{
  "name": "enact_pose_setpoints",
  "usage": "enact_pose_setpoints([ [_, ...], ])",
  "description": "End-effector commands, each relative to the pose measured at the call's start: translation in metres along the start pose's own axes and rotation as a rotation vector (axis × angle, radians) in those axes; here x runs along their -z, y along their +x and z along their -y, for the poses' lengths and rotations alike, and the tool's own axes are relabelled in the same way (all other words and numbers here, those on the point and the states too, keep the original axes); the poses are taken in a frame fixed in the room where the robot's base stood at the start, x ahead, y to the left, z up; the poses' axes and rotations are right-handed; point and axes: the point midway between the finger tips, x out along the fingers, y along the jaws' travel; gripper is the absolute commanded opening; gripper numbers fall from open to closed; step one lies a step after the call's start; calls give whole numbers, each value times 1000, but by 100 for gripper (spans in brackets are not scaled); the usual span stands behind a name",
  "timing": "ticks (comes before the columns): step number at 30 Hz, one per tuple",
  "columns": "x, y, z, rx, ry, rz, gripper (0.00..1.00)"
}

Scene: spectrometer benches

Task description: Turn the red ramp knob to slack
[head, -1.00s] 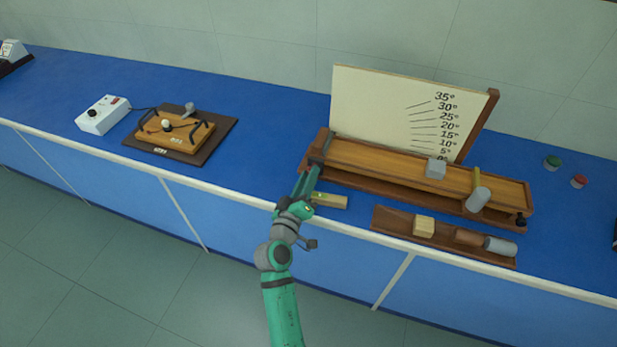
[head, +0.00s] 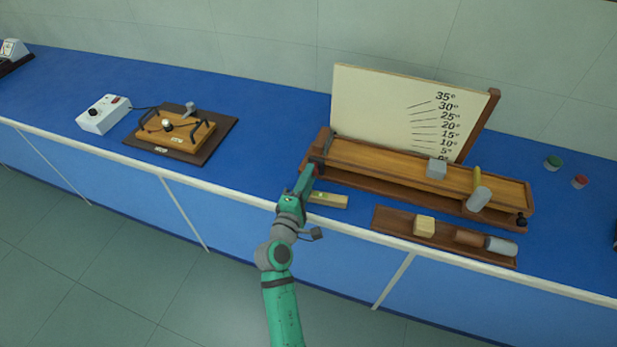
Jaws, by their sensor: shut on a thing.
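The wooden ramp (head: 390,163) lies nearly flat on its dark base in front of a cream angle board (head: 395,110). A small bit of the red ramp knob (head: 315,171) shows at the ramp's left end, at the front. My gripper (head: 308,172) reaches the knob from the front and is shut on it. The fingers and most of the knob are too small and too covered to make out. Which way the knob is turned cannot be read.
A grey block (head: 436,168) rests on the ramp, and a grey cylinder (head: 478,200) is near its right end. A small level (head: 328,200) lies close to my wrist. A tray of blocks (head: 390,222) stands at front right.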

Motion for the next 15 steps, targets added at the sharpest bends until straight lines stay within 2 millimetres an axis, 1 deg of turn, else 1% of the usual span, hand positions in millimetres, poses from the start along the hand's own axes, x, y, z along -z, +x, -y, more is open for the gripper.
enact_pose_setpoints([
  [6, -2, 0, 2, 4, -70, 4, 4],
  [15, -2, 0, 2, 4, -94, 4, 4],
])
